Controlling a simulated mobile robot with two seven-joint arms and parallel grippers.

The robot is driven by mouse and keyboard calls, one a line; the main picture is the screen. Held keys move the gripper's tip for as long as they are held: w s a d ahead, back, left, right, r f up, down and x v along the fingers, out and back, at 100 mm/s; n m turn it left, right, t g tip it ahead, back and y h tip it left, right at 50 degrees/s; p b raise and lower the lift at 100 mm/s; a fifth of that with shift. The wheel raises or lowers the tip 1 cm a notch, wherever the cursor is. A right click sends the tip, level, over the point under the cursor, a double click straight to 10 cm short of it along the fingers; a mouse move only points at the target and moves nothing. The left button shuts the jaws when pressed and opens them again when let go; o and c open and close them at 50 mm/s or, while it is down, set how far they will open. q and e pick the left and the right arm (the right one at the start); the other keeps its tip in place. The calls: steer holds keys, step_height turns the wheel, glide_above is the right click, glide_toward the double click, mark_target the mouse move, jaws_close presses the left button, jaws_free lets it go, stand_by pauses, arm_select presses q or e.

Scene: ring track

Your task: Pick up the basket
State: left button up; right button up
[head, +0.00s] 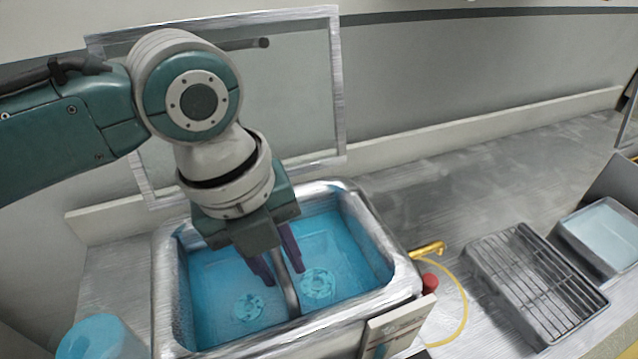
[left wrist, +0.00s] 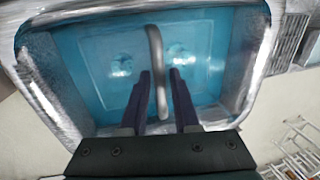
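The basket (head: 170,290) is a large silver-rimmed tub with a blue inside, standing upright on the grey counter. A curved grey handle (head: 288,290) arches over its middle; the handle (left wrist: 155,50) also shows in the left wrist view. My left gripper (head: 281,275) points down over the basket. Its two dark purple fingers (left wrist: 160,75) are apart, one on each side of the handle, with narrow gaps visible in the left wrist view. I cannot tell how deep the handle sits between them. My right gripper is not in view.
A grey wire rack (head: 535,285) and a small tray with a pale blue inside (head: 603,235) stand to the right. A yellow hose (head: 465,305) and a red knob (head: 430,284) are close to the basket's right side. A framed panel (head: 290,90) stands behind it.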

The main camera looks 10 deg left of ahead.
arm_select(q)
jaws_close()
stand_by(1.0)
